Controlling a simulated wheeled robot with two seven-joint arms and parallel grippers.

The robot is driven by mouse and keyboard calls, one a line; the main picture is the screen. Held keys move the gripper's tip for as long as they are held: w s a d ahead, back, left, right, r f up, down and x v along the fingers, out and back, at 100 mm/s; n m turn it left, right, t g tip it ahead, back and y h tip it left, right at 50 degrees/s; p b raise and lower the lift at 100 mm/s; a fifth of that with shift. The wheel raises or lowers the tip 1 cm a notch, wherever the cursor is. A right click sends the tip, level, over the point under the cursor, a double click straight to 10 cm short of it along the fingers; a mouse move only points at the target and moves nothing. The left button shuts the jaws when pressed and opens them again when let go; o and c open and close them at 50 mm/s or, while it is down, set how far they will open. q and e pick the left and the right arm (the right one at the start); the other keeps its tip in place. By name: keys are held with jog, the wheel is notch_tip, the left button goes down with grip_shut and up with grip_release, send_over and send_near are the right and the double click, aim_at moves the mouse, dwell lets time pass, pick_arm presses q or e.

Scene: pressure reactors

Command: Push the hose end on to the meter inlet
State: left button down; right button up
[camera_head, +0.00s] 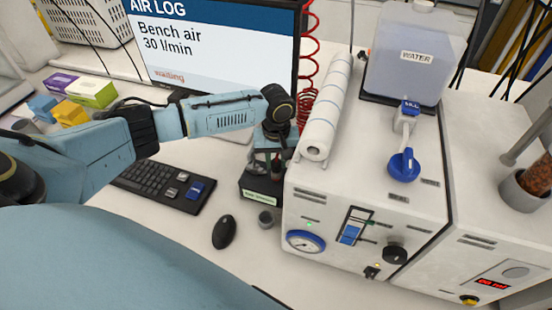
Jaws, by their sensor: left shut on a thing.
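My left gripper (268,160) points down from the end of its pale blue arm, just left of the white cabinet. It is shut on the hose end, which is mostly hidden between the fingers; a little dark red shows there. The red coiled hose (307,60) hangs beside the monitor and passes down behind the arm. A small dark unit with a pale green label (260,196) stands directly under the gripper and looks like the meter. Its inlet is hidden by the fingers, so I cannot tell whether the hose end touches it. My right gripper is out of view.
The white cabinet (420,235) with gauge and knobs stands close right, bearing a paper roll (328,105) and a water tank (410,55). A monitor (215,40) reading "waiting" stands behind. A keyboard (160,185) and mouse (224,232) lie left and in front.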

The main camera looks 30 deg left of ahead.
pick_arm(q)
jog(key=shift+s+d+f, duration=0.1)
jog(key=shift+s+f, duration=0.15)
jog(key=shift+f, duration=0.1)
jog(key=c, duration=1.5)
grip_release()
jog(key=o, duration=0.4)
jog(key=shift+w, duration=0.2)
jog(key=shift+o, duration=0.2)
jog(key=shift+r, duration=0.1)
jog(key=o, duration=0.5)
jog(key=shift+r, duration=0.1)
